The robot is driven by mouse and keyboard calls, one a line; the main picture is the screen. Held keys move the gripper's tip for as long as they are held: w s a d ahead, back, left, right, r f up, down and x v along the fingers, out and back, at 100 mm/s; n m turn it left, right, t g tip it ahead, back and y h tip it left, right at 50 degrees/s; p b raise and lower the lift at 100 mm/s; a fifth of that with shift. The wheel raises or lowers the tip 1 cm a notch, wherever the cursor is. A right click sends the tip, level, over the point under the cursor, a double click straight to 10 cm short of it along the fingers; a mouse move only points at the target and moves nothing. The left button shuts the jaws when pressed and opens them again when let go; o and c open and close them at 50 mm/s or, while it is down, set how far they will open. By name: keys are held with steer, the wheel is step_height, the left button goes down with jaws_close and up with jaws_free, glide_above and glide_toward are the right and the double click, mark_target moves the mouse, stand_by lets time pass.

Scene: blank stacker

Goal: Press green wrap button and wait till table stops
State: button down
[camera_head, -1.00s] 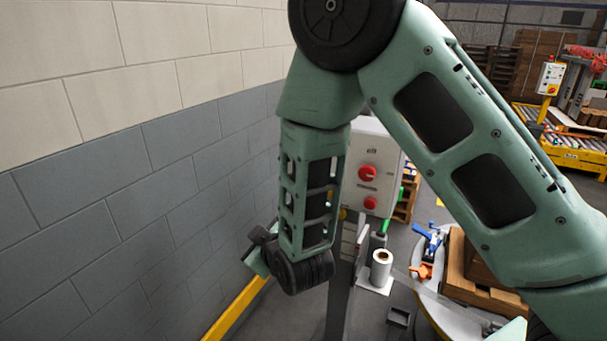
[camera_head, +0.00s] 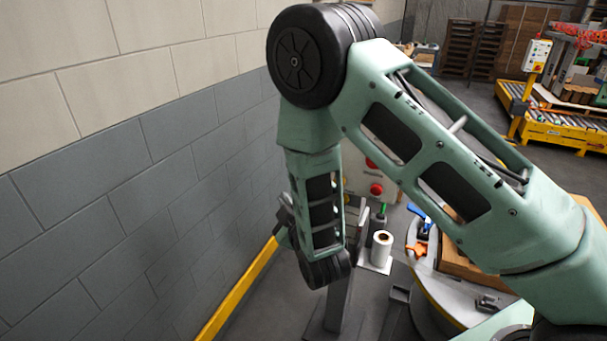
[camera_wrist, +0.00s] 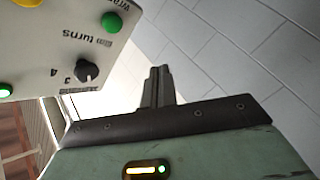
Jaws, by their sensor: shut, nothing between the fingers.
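In the wrist view the panel (camera_wrist: 50,45) fills the upper left. Its green button (camera_wrist: 112,22), with partly cut-off lettering beside it, sits near the panel's edge. My gripper (camera_wrist: 160,72) is shut and empty, to the right of and below the green button, apart from it in the picture. The round turntable (camera_head: 432,303) at the right carries brown boxes and is partly covered by my arm.
A block wall (camera_head: 120,200) and a yellow rail (camera_head: 235,290) lie to the left. A white film roll (camera_head: 381,249) stands beside the post. A roller conveyor (camera_head: 560,135) is at the far right.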

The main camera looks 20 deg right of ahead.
steer(key=w+d, duration=0.5)
steer(key=shift+w+d, duration=0.4)
steer(key=shift+w+d, duration=0.1)
steer(key=shift+w, duration=0.05)
stand_by(1.9)
steer(key=shift+w+d, duration=0.15)
steer(key=shift+d, duration=0.05)
